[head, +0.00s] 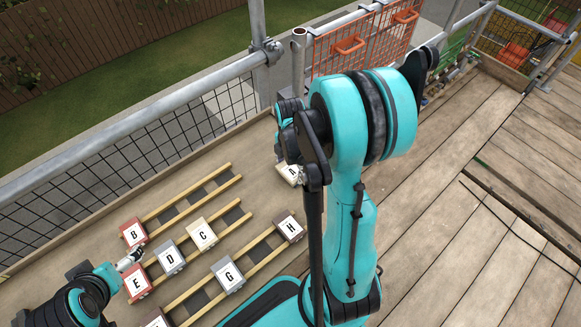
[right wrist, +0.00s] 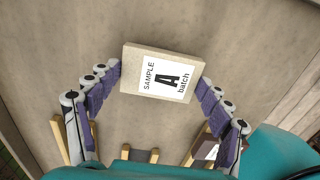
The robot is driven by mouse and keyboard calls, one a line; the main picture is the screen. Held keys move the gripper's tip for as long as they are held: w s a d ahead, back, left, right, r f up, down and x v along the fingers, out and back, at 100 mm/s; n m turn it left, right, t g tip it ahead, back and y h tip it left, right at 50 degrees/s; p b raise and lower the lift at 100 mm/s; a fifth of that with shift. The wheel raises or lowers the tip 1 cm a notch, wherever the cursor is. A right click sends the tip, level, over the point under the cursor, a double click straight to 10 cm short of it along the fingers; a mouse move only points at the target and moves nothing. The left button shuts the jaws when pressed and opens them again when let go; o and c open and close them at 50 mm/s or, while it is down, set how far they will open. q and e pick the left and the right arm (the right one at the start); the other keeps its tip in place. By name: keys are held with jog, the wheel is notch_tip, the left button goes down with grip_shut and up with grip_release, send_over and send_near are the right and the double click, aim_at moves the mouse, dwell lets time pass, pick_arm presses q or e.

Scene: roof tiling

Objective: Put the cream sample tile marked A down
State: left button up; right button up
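The cream sample tile marked A (right wrist: 160,76) is between the fingers of my right gripper (right wrist: 162,78) in the right wrist view, label facing the camera. The pads meet its left and right edges. In the head view the tile (head: 290,173) shows only partly, behind my right arm and beyond the tile rows; I cannot tell whether it touches the boards. My right gripper (head: 290,140) is largely hidden there. My left gripper (head: 130,262) is at the lower left, close to the red tile E (head: 137,284); its fingers are too small to read.
Wooden battens carry tiles B (head: 133,232), C (head: 202,234), D (head: 169,258), G (head: 228,275) and H (head: 290,226). A scaffold rail (head: 130,117) with mesh runs along the far side. An orange mesh panel (head: 365,42) stands behind my right arm.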

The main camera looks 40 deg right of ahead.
aim_at(290, 170)
jog(key=shift+o, duration=1.3)
jog(key=shift+r, duration=0.1)
jog(key=shift+r+p, duration=0.3)
jog(key=shift+p, duration=0.05)
notch_tip(290, 170, up, 11)
jog(key=p, duration=0.4)
jog(key=s+a+r+m+t, duration=0.2)
jog(key=a+r+m+t, duration=0.1)
jog(key=a+m, duration=0.5)
jog(key=s+a+r+m+t, duration=0.2)
jog(key=a+r+m+t, duration=0.2)
jog(key=a+r+m, duration=0.2)
jog(key=a+m, duration=0.2)
jog(key=m, duration=0.2)
jog(key=shift+s, duration=0.25)
